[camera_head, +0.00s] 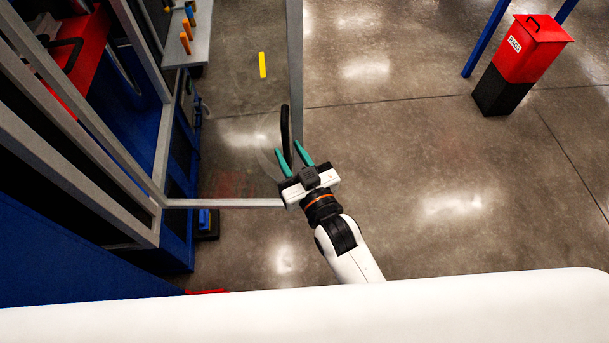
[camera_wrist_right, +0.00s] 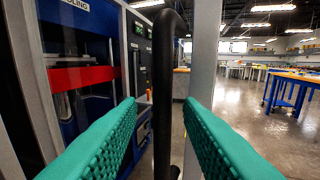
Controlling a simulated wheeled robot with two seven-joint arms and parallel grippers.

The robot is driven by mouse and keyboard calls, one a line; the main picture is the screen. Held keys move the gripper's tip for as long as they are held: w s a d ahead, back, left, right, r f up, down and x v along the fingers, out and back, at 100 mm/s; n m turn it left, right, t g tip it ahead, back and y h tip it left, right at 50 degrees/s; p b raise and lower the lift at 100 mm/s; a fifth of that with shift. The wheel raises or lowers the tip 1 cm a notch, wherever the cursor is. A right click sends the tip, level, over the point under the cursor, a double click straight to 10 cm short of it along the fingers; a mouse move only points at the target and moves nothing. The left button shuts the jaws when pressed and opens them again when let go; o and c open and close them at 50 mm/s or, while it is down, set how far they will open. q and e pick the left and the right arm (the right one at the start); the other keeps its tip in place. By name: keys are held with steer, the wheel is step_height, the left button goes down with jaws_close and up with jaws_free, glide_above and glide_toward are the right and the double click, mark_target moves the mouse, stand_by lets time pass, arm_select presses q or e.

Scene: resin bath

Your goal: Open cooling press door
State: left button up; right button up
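The cooling press (camera_head: 185,135) stands on the left in the head view. Its door (camera_head: 225,203), a grey frame with a clear pane, stands out to the right from the press body, with floor showing through it. A black bar handle (camera_head: 285,130) is on the door's outer post (camera_head: 295,60). My right gripper (camera_head: 294,152) is at the handle with its teal fingers apart. In the right wrist view, the black handle (camera_wrist_right: 166,90) runs upright between the open fingers, beside the grey post (camera_wrist_right: 203,50). I cannot tell whether a finger touches it. My left gripper is not in view.
A red and black bin (camera_head: 520,62) stands at the upper right near blue legs. A grey shelf with orange and blue pieces (camera_head: 188,45) is at the upper left. The floor right of the door is clear. Blue tables (camera_wrist_right: 290,90) stand far off.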

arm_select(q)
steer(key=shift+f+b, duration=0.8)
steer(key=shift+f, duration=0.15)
arm_select(e)
steer(key=v, duration=0.9)
steer(key=s+d+f+g+h, duration=0.1)
steer(key=s+d+f+g, duration=0.1)
steer(key=f, duration=0.8)
steer(key=s+d+f+g+h, duration=0.1)
steer(key=f+g, duration=0.2)
steer(key=f, duration=0.7)
steer(key=s+d+f+g+h, duration=0.1)
steer(key=s+d+f+g, duration=0.1)
steer(key=f, duration=0.8)
steer(key=s+d+f+g+h, duration=0.1)
steer(key=s+d+f+g, duration=0.2)
steer(key=s+d+f, duration=0.2)
steer(key=s+d+f+m+g+h, duration=0.1)
steer(key=s+d+f+g, duration=0.1)
steer(key=s+d+f, duration=0.3)
steer(key=s+d+f+m+g+h, duration=0.1)
steer(key=s+d+f+g, duration=0.2)
steer(key=s+f, duration=0.8)
steer(key=s+d, duration=0.1)
steer(key=s, duration=0.2)
steer(key=shift+s+d+f+g+h, duration=0.15)
steer(key=shift+s+d+g+h, duration=0.15)
steer(key=shift+s+d+h, duration=0.1)
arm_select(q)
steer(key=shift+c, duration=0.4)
